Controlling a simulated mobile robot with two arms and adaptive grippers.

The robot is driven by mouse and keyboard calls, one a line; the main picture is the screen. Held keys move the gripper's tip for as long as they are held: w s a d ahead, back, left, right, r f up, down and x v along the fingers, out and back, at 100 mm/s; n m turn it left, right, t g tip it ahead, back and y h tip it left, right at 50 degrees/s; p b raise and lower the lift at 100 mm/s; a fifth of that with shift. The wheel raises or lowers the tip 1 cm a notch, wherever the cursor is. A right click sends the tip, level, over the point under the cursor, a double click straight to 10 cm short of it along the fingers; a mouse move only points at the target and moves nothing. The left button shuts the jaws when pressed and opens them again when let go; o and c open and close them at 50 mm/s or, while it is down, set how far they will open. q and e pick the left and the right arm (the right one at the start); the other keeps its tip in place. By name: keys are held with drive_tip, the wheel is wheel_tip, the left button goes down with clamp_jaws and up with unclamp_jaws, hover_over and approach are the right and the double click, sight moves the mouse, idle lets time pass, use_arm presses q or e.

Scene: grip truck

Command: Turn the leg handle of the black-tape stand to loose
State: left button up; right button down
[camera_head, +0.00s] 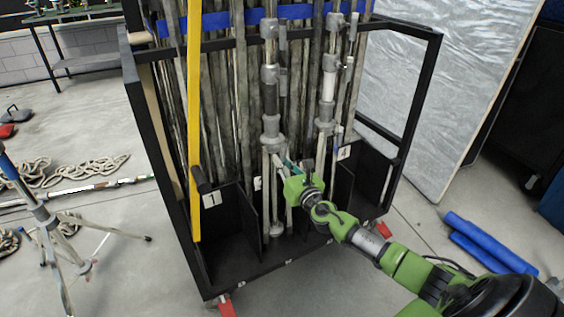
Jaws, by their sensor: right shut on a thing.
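The black-tape stand (270,98) stands upright in the black cart, with a dark band of tape around its grey tube. Its legs are folded down below a grey collar (271,136). My green right gripper (290,168) reaches in from the lower right, just below and right of that collar. It is shut on the leg handle, which the fingers mostly hide; I cannot tell how far it is turned. My left gripper is not in view.
A similar stand with white tape (329,84) is close on the right. Many metal poles fill the cart (423,110) behind. A yellow bar (194,120) rises at its left. A tripod (47,218) stands on the floor at left, and blue rolls (480,240) lie at right.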

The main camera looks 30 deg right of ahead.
drive_tip(key=shift+f, duration=0.1)
drive_tip(key=c, duration=2.1)
unclamp_jaws()
drive_tip(key=shift+s, duration=0.1)
drive_tip(key=s, duration=0.4)
drive_tip(key=s+a, duration=0.1)
drive_tip(key=s, duration=0.6)
drive_tip(key=shift+s+a, duration=0.3)
drive_tip(key=shift+s, duration=0.05)
